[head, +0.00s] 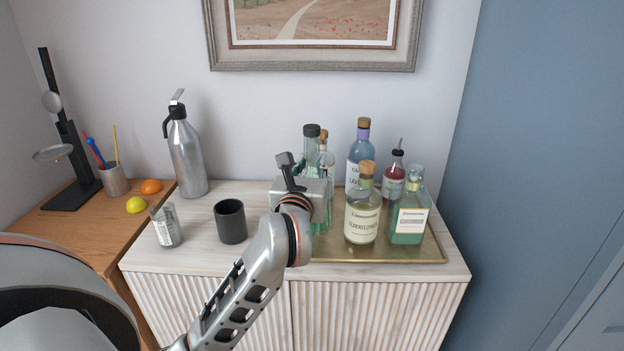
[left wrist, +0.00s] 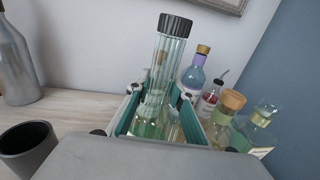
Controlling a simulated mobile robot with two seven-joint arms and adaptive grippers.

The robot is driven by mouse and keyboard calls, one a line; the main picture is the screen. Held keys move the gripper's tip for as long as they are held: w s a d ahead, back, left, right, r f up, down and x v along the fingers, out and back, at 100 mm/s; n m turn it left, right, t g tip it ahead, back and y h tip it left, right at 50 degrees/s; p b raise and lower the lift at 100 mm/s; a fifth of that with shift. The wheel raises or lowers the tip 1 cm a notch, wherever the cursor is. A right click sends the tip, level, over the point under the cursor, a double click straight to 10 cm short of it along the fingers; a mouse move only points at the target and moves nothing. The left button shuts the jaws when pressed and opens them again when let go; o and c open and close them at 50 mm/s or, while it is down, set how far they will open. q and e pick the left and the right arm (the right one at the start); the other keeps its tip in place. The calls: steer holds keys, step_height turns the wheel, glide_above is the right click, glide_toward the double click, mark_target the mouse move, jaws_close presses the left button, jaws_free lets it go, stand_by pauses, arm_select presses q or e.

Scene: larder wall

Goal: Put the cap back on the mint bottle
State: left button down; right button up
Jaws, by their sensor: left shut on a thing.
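A tall pale-green bottle (head: 310,148) with a ribbed neck stands at the left of the brass tray (head: 420,256); it also shows in the left wrist view (left wrist: 156,92). A black ribbed cap (left wrist: 175,24) sits on top of its neck, seen in the head view too (head: 312,130). My left gripper (left wrist: 160,112) is shut around this bottle's body, below the cap. Its label is hidden, so I cannot read whether it says mint. My left wrist covers the lower bottle in the head view. My right gripper is out of view.
Close right on the tray stand the elderflower bottle (head: 362,212), a blue bottle (head: 358,152), a red pourer bottle (head: 394,178) and a green squat bottle (head: 408,218). A dark cup (head: 230,222), a glass (head: 166,226) and a steel siphon (head: 186,155) stand left.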

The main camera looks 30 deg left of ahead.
arm_select(q)
steer(key=shift+f+b, duration=0.4)
steer(key=shift+f, duration=1.45)
steer(key=shift+f, duration=0.15)
steer(key=c, duration=1.8)
jaws_free()
steer(key=shift+o, duration=0.2)
